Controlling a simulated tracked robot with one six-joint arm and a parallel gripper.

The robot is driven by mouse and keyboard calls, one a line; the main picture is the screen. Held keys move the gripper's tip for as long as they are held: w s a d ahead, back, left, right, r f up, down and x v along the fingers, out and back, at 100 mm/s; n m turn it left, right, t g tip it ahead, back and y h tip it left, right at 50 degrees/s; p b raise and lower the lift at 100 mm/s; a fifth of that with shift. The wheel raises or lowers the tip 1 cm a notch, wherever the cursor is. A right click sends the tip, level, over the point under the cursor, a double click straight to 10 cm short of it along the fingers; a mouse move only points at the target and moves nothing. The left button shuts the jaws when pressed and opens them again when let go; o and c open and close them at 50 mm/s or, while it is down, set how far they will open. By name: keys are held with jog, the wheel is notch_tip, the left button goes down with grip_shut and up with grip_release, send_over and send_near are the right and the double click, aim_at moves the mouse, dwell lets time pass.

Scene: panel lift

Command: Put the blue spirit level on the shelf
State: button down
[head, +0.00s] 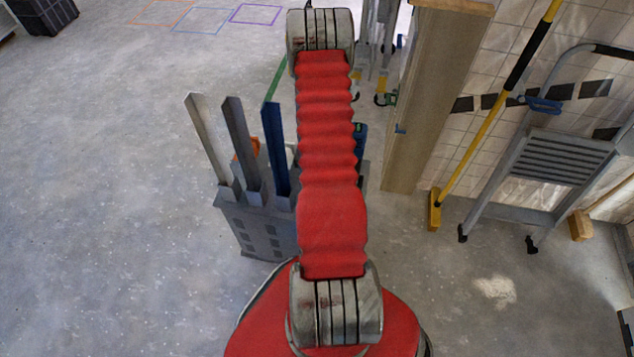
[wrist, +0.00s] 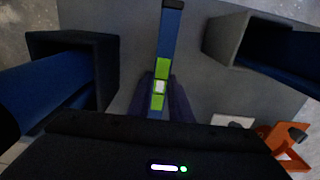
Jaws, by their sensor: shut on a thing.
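The blue spirit level (wrist: 171,35), with bright green sections and a pale vial, stands out from between the dark fingers of my gripper (wrist: 163,97) in the wrist view. My gripper is shut on it. In the head view a blue piece with a green mark, seemingly the level (head: 361,137), shows just right of my red arm; the arm hides the gripper there. A tall pale wooden unit (head: 437,90) stands to the right of the arm. I see only its side and part of its top, so I cannot make out a shelf board.
A grey rack (head: 255,225) with upright profiles in sockets stands beside the arm; dark sockets (wrist: 72,42) flank the level in the wrist view. An orange tool (wrist: 285,145) lies nearby. A yellow broom (head: 480,120) and stepladder (head: 540,165) lean right.

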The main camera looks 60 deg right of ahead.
jog(key=shift+f, duration=0.6)
jog(key=c, duration=1.6)
grip_release()
jog(key=shift+r, duration=6.05)
